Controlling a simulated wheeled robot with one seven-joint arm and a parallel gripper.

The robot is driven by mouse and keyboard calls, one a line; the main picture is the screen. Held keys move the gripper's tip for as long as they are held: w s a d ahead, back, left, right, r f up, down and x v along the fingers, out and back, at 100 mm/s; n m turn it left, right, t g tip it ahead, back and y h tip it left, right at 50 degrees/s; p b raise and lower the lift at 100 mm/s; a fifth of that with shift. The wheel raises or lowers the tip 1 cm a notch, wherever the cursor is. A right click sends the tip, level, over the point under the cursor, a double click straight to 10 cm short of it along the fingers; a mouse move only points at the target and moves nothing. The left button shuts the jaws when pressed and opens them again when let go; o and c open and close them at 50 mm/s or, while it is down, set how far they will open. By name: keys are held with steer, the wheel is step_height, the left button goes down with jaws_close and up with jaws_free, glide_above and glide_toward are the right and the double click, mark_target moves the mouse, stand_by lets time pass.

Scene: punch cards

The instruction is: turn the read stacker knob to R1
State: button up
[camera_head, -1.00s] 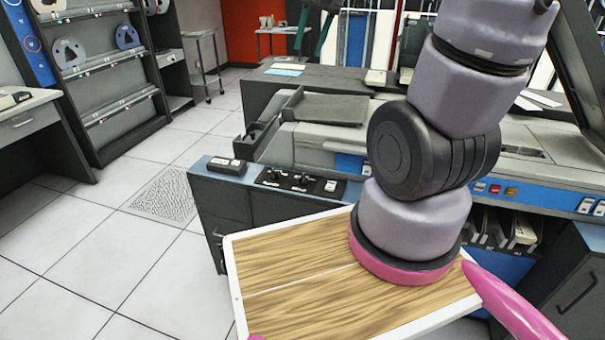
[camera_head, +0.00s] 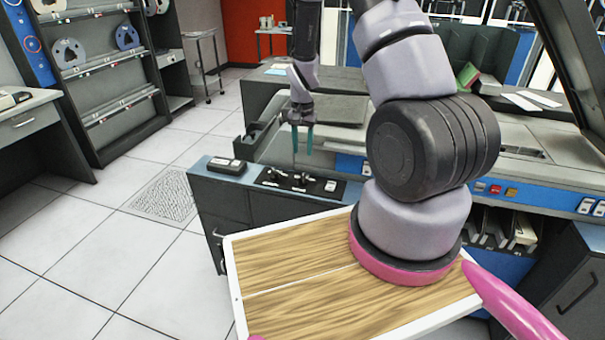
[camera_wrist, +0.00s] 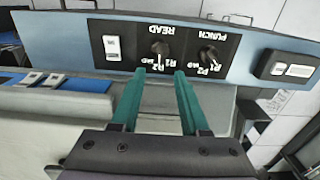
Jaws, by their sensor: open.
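The read stacker knob (camera_wrist: 160,48) is a small dark knob with a pale pointer, under the upside-down READ label in the wrist view. It sits on a black panel (camera_wrist: 128,29), which also shows in the head view (camera_head: 267,184). The punch knob (camera_wrist: 208,54) is to its right in the wrist view. My gripper (camera_wrist: 157,73) is open and empty, its two teal fingers pointing at the panel just short of the read knob. In the head view, my gripper (camera_head: 302,127) hangs above and behind the panel. The knobs look tiny there.
The box also shows in the head view (camera_head: 226,165). A raised machine tray (camera_head: 338,110) lies behind my gripper. Open floor is at the left.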

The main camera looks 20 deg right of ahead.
mark_target(303, 176)
step_height(303, 176, down, 10)
steer(key=shift+f, duration=0.25)
stand_by(0.3)
jaws_close()
